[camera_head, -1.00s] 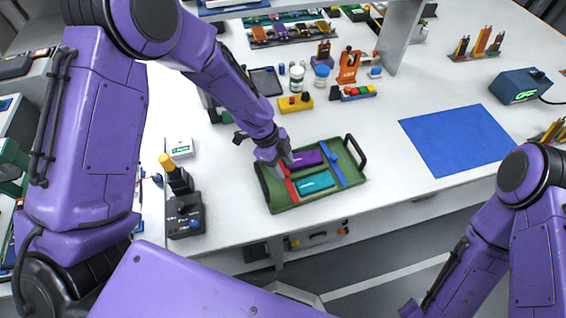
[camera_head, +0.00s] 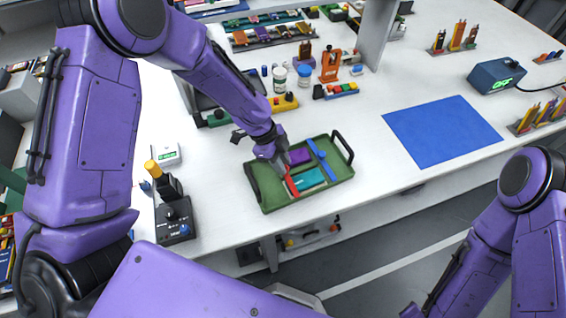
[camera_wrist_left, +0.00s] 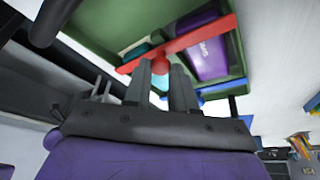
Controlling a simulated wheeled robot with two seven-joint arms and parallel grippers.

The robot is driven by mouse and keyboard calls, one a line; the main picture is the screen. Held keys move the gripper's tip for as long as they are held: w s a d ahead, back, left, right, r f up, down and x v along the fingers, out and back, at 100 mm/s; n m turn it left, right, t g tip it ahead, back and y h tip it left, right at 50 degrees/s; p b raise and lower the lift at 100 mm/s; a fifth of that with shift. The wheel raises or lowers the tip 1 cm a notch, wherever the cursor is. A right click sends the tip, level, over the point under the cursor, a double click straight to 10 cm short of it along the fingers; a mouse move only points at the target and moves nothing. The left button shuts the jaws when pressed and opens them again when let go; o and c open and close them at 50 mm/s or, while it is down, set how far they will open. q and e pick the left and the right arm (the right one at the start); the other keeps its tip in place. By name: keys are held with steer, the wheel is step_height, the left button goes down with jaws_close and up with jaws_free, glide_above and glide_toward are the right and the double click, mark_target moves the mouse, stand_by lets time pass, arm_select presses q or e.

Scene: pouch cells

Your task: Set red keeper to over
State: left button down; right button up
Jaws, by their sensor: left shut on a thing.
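A green tray (camera_head: 262,200) with dark handles holds a purple pouch cell (camera_head: 298,157) and a teal pouch cell (camera_head: 309,178). A blue keeper bar (camera_head: 322,160) lies along their right side. My left gripper (camera_head: 284,168) is shut on the red keeper (camera_head: 291,184). In the left wrist view my fingers (camera_wrist_left: 160,84) close around the round red knob, and the red bar (camera_wrist_left: 185,41) slants across the purple cell (camera_wrist_left: 207,47) and the teal cell (camera_wrist_left: 136,51). Whether the bar touches the cells I cannot tell. My right gripper is outside the picture.
A blue mat (camera_head: 442,134) lies clear to the right. A black control box with a yellow-topped stick (camera_head: 174,215) stands left of the tray. A yellow block (camera_head: 284,103), white jars and an orange stand (camera_head: 330,65) sit behind. The table's front edge is close to the tray.

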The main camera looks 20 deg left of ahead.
arm_select(q)
steer(key=shift+a, duration=0.1)
steer(key=c, duration=0.9)
jaws_free()
steer(key=shift+f, duration=0.1)
steer(key=b+v, duration=0.1)
steer(key=v, duration=0.9)
steer(key=shift+a+r, duration=0.25)
steer(key=shift+w+r, duration=0.1)
